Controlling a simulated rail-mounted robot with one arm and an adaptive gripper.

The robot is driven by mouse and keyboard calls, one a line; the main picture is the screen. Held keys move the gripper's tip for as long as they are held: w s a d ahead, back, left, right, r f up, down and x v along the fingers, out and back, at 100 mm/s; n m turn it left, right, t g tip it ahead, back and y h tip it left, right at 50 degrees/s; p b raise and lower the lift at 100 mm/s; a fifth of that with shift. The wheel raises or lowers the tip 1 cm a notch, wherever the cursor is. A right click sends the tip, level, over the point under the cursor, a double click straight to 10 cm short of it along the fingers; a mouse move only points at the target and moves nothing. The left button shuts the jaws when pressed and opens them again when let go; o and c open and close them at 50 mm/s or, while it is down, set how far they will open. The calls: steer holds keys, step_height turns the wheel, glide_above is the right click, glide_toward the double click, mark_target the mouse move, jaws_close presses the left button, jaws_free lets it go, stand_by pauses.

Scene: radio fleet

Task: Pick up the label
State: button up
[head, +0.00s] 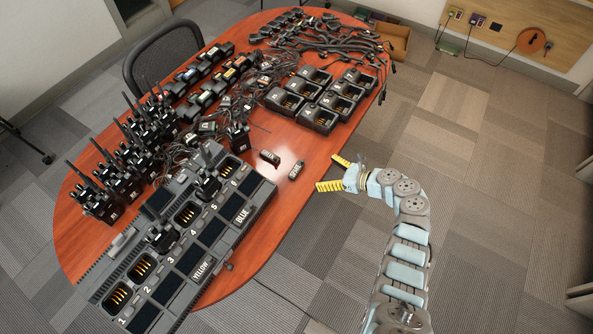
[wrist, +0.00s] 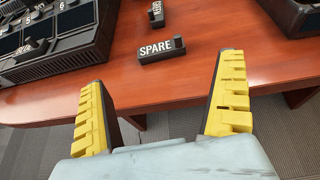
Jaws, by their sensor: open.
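A small dark label reading "SPARE" (wrist: 161,50) lies on the wooden table near its edge in the wrist view. In the head view the same label (head: 296,170) is near the table's right edge. A second dark label (head: 269,157) lies just left of it; in the wrist view it (wrist: 156,14) stands farther back, its text reading sideways, apparently "GREEN". My gripper (head: 338,173) is open and empty, off the table's right edge. In the wrist view its yellow fingers (wrist: 163,108) are spread wide, with the SPARE label beyond and between them, not touched.
A large multi-bay charger (head: 180,235) with YELLOW and BLUE labels fills the table's near end. Several radios (head: 120,165) stand at the left. Single chargers (head: 318,100) and cables (head: 330,35) lie toward the far end. The table (head: 262,215) is bare around the SPARE label.

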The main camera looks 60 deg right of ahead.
mark_target(296, 168)
steer(key=b+x, duration=0.2)
steer(key=x, duration=0.6)
steer(key=shift+w+f, duration=0.2)
steer(key=shift+w, duration=0.15)
steer(key=x, duration=0.1)
steer(key=b+x, duration=0.1)
steer(key=x, duration=0.1)
steer(key=b+x, duration=0.1)
steer(key=shift+w+a+f, duration=0.15)
steer(key=shift+a+f, duration=0.15)
steer(key=shift+w, duration=0.3)
steer(key=c, duration=0.8)
